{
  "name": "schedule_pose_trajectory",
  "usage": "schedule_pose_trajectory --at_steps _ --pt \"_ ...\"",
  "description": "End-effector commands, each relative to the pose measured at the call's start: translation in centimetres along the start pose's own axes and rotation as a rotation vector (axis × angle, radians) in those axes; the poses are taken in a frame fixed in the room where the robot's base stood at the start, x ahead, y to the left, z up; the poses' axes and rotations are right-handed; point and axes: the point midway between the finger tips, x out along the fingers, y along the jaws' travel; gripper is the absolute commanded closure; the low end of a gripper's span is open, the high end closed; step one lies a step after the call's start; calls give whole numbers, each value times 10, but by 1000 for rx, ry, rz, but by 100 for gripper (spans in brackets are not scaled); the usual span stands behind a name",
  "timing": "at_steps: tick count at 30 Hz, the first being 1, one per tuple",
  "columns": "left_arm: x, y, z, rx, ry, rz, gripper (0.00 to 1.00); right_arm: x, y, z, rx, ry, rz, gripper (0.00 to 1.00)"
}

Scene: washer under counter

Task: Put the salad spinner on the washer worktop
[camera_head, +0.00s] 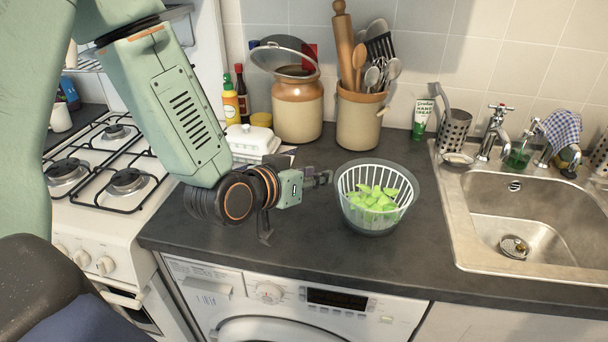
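The salad spinner (371,222), a clear bowl with a white slotted basket, stands upright on the dark worktop (300,245) above the washer. Green leafy pieces (374,198) lie in its basket. My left gripper (319,178) is just left of the spinner, at about rim height. Its dark finger parts point toward the bowl, and a small gap seems to show between them and the rim. The finger spread is not clear from this angle. My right gripper is not in view.
The washer (290,300) is under the worktop. A gas hob (110,165) is at left and a metal sink (530,215) at right. Two crocks (297,108), bottles (231,100) and a white butter dish (252,140) stand behind. The worktop's front strip is clear.

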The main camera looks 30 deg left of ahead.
Motion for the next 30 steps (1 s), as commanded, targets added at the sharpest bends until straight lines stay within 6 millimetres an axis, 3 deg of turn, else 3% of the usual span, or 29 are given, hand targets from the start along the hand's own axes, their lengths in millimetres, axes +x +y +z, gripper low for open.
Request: schedule_pose_trajectory --at_steps 10,30 --pt "-28 0 0 -3 0 -1 72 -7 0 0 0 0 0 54" --pt "-30 0 0 0 0 0 72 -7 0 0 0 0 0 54"
